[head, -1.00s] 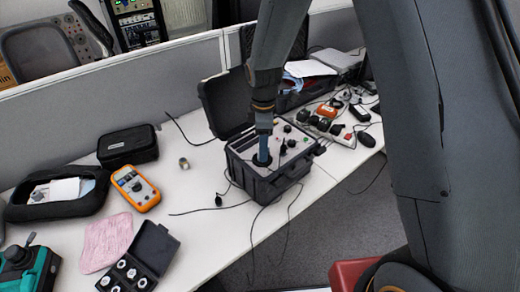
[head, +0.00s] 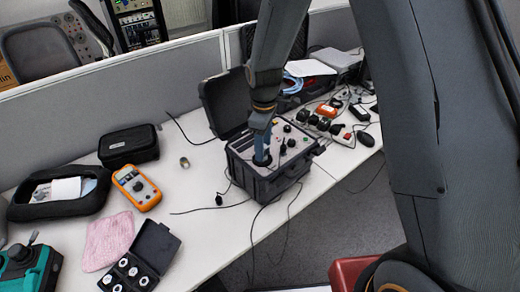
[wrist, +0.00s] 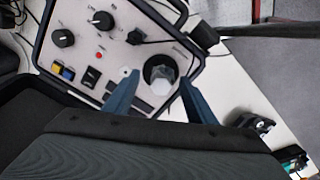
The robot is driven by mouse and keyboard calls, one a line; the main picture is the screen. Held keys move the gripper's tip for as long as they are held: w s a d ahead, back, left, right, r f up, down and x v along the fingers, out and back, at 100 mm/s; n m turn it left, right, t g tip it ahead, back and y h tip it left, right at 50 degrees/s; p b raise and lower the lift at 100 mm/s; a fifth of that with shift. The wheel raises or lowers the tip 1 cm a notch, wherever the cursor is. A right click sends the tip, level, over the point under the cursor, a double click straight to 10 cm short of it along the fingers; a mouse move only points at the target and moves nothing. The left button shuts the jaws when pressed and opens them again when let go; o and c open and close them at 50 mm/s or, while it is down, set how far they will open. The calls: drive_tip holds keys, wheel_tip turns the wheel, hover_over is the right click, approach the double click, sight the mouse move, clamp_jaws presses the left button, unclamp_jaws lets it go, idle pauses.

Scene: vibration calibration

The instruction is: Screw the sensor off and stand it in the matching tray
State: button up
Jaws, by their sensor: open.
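My gripper (head: 262,160) points down over the panel of an open black instrument case (head: 272,187). In the wrist view its two blue fingers (wrist: 160,95) are spread apart. Between and just beyond them, a pale, faceted sensor (wrist: 163,78) sits on a round black mount on the panel. The fingers stand on either side of it, with a gap visible; I cannot tell whether either touches it. In the head view the fingers hide the sensor. A small open black tray box (head: 158,244) at lower left holds several round metallic pieces; its markings are too small to read.
A small metal cylinder (head: 184,162) stands alone on the white table. An orange multimeter (head: 137,188), a pink cloth (head: 108,242), a black pouch (head: 128,146) and a teal tool (head: 30,268) lie to the left. Loose cables cross the table by the case.

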drive_tip(key=shift+c, duration=0.2)
clamp_jaws()
drive_tip(key=shift+w+n, duration=0.1)
drive_tip(key=shift+n, duration=1.9)
drive_tip(key=shift+n, duration=0.4)
drive_tip(key=n, duration=0.3)
drive_tip(key=shift+w, duration=0.1)
drive_tip(key=shift+n, duration=2.1)
